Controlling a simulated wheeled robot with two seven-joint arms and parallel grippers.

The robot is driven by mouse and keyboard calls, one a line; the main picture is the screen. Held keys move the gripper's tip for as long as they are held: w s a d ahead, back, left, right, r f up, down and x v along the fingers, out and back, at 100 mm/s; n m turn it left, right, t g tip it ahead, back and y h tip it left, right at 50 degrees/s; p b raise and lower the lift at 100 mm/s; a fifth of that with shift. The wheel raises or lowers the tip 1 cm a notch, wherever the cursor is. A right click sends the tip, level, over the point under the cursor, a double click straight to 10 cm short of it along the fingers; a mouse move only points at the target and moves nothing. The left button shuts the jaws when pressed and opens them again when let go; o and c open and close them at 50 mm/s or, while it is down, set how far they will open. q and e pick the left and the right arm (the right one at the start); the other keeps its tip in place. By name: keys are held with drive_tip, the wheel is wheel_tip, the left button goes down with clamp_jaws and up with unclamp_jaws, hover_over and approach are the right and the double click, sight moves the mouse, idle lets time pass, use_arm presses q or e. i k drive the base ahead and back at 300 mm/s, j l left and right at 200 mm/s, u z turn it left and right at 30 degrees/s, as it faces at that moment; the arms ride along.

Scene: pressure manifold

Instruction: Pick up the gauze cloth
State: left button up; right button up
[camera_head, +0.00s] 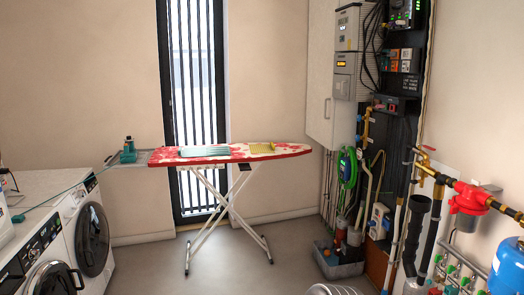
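Two flat pieces that look like folded cloths lie on the red and white ironing board (228,154) across the room. Neither of my grippers is in view.
A teal iron (128,150) stands at the board's left end. Washing machines (88,235) stand at the left. Pipes and a red valve unit (472,199) fill the right wall. A grey bin (338,262) stands on the floor. The floor (228,275) before the board is clear.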

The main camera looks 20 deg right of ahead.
sight(270, 148)
drive_tip(key=i+l+z, duration=0.15)
drive_tip(key=i+z, duration=0.4)
drive_tip(key=i, duration=0.25)
drive_tip(key=i+l+z, duration=0.1)
drive_tip(key=i+z, duration=0.15)
drive_tip(key=i, duration=0.55)
drive_tip(key=i+z, duration=0.2)
drive_tip(key=i, duration=0.6)
drive_tip(key=i+j+z, duration=0.25)
drive_tip(key=i, duration=0.5)
drive_tip(key=i+j+z, duration=0.1)
drive_tip(key=i+z, duration=0.2)
drive_tip(key=i, duration=0.15)
drive_tip(key=i+j+z, duration=0.6)
drive_tip(key=i, duration=0.25)
drive_tip(key=l, duration=0.1)
